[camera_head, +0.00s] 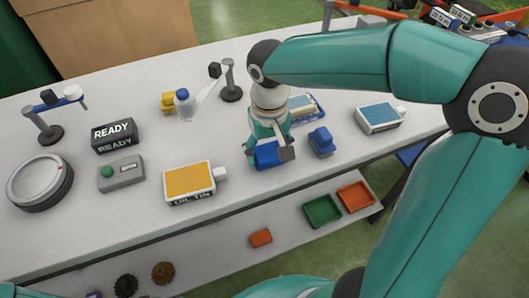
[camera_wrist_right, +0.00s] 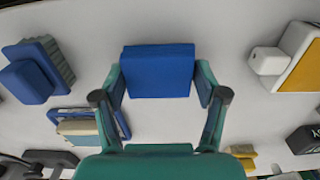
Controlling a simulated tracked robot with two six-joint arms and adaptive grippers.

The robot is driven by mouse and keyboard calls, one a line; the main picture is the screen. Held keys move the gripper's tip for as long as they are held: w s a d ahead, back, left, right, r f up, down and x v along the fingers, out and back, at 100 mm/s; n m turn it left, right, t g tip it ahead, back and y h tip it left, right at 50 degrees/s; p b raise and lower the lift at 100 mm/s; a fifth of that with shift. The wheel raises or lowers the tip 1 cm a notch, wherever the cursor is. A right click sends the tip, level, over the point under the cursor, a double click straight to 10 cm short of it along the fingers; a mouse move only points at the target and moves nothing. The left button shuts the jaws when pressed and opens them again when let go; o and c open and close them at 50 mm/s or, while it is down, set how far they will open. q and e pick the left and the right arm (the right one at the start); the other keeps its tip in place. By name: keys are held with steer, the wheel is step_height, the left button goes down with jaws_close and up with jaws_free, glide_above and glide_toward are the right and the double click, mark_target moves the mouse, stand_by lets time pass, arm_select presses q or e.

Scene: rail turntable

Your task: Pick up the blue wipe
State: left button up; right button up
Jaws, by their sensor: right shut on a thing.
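The blue wipe (camera_head: 267,158) is a flat, folded blue block near the front edge of the white table. My right gripper (camera_head: 270,151) reaches down from above and is shut on it. In the right wrist view, the wipe (camera_wrist_right: 158,70) sits between the two teal fingers of the gripper (camera_wrist_right: 160,84), one at each side. I cannot tell whether the wipe touches the tabletop or is just above it. My left gripper is not in view.
A blue brush-like block (camera_head: 321,141) stands close right of the wipe. A yellow-topped box (camera_head: 189,181) is to its left, a blue-topped box (camera_head: 379,116) to the right. Behind the gripper lies a blue-edged tray (camera_head: 311,109). A low shelf (camera_head: 205,258) runs below the table.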

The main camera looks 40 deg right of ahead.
mark_target(269, 151)
step_height(269, 151, up, 19)
steer(key=p, duration=0.3)
